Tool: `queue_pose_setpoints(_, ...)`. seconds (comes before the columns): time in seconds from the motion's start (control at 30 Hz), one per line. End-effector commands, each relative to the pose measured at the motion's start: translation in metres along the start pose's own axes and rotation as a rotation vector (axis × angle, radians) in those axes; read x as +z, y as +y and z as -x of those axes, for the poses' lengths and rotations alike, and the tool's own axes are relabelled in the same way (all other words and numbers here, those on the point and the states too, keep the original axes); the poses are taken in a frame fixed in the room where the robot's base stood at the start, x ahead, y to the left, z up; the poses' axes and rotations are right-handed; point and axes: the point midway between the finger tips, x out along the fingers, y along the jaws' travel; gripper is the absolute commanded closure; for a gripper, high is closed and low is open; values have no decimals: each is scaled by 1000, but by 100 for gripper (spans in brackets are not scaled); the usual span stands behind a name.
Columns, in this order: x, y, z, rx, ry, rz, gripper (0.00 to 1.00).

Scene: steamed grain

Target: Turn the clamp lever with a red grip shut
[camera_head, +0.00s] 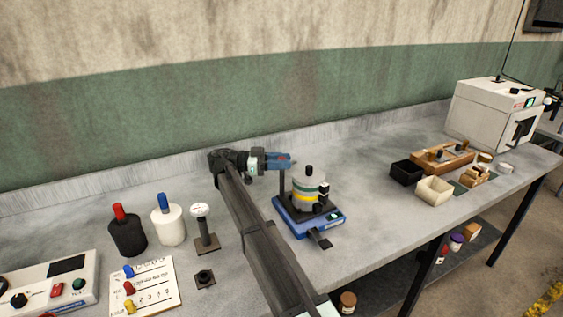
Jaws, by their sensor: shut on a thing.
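A blue-based device (318,221) stands on the bench right of my arm, holding a grey canister (305,192) with yellow and green bands and a black knob. A thin dark upright rises at its left rear, just below my gripper. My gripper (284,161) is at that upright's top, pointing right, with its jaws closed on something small. A small reddish spot (292,160) shows at the fingertips; it looks like the lever's red grip. The jaws hide most of it, and the lever's angle is hard to tell.
A black bottle with a red top (127,235), a white bottle with a blue top (169,225) and a gauge stand (204,230) stand left of my arm. At right are a black box (406,172), a cream box (434,190) and a white machine (495,114).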

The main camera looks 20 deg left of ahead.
Motion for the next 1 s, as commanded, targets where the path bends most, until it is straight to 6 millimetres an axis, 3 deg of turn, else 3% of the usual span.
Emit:
queue_pose_setpoints(0.47,0,0,0,11,0,2,95)
queue_pose_setpoints(0.5,0,0,0,11,0,1,61)
queue_pose_setpoints(0.6,0,0,0,11,0,1,51)
queue_pose_setpoints(0.67,0,0,0,11,0,1,46)
queue_pose_setpoints(1.0,-5,0,0,10,0,0,46)
